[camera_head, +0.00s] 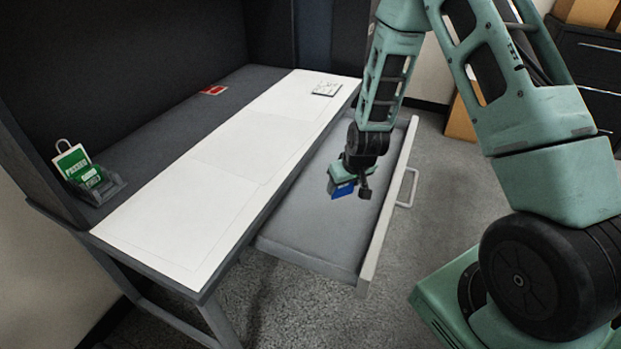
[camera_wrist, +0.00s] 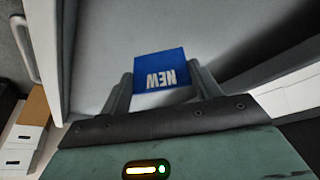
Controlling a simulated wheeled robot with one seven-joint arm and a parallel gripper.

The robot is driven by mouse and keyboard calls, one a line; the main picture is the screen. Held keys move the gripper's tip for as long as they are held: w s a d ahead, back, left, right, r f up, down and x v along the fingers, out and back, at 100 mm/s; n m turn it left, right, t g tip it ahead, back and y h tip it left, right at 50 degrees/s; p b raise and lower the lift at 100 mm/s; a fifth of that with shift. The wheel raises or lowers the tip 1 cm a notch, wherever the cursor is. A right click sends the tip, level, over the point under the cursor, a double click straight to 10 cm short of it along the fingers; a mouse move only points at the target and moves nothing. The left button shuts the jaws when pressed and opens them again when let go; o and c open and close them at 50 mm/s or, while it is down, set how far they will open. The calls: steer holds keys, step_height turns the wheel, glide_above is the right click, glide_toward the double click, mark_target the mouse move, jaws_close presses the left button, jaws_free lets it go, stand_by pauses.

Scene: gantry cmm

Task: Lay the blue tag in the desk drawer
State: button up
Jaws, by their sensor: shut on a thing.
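The blue tag (camera_head: 343,190) is held in my gripper (camera_head: 345,178), over the open desk drawer (camera_head: 310,235). In the wrist view the blue tag (camera_wrist: 159,72) shows the word NEW, upside down, and sits between the two fingers of my gripper (camera_wrist: 160,90). The gripper is shut on it. The grey drawer floor (camera_wrist: 105,50) lies beyond the tag. The drawer looks empty in the part that shows; my arm hides some of it. I cannot tell the exact height of the tag above the drawer floor.
The desk (camera_head: 230,165) has white sheets on top. A green tag (camera_head: 77,165) stands in a dark holder (camera_head: 105,188) at its left end. A red card (camera_head: 213,90) and a small white card (camera_head: 327,89) lie farther back. The drawer front has a handle (camera_head: 409,188).

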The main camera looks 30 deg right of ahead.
mark_target(346, 191)
steer(key=shift+m, duration=0.3)
steer(key=shift+s+d+b+x, duration=0.1)
steer(key=shift+d+b+x, duration=0.1)
steer(key=shift+b+x, duration=0.85)
steer(key=shift+s+d+b+x, duration=0.1)
steer(key=shift+d+b+x, duration=0.1)
steer(key=shift+b+x, duration=0.85)
steer(key=shift+s+d+b+x, duration=0.15)
steer(key=shift+b+x, duration=0.6)
steer(key=shift+x, duration=0.65)
steer(key=shift+w+f, duration=0.1)
steer(key=shift+f, duration=0.15)
steer(key=o, duration=1)
steer(key=shift+c, duration=0.2)
